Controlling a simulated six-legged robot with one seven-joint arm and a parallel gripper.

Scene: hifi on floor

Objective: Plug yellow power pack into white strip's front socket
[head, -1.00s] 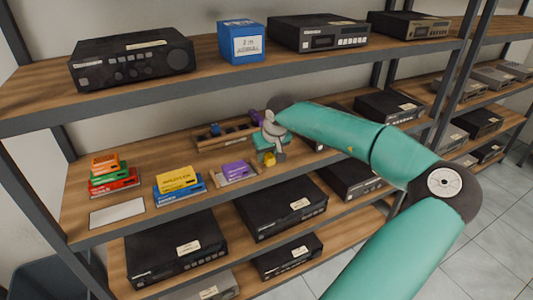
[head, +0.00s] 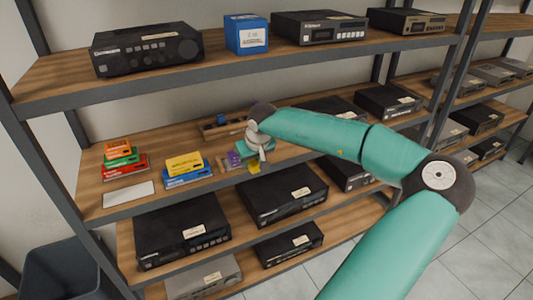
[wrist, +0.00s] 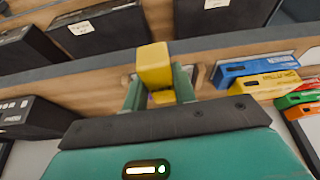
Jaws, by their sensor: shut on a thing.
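The yellow power pack (head: 254,167) is at the tip of my gripper (head: 257,156), low over the front part of the middle shelf. In the wrist view the pack (wrist: 154,62) sits between the two green fingers of my gripper (wrist: 158,88), which are shut on it. A purple pack (head: 234,159) stands just left of my gripper. A bit of purple (wrist: 163,97) also shows between the fingers in the wrist view. A pale edge by the purple pack may be the white strip; my gripper hides much of that area, and I cannot make out the front socket.
A yellow box on blue ones (head: 185,169) and an orange, green and red stack (head: 121,160) stand to the left. A white plate (head: 129,194) lies bare. A wooden rack (head: 213,128) is behind. Black devices (head: 283,194) fill the shelf below; another shelf is above.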

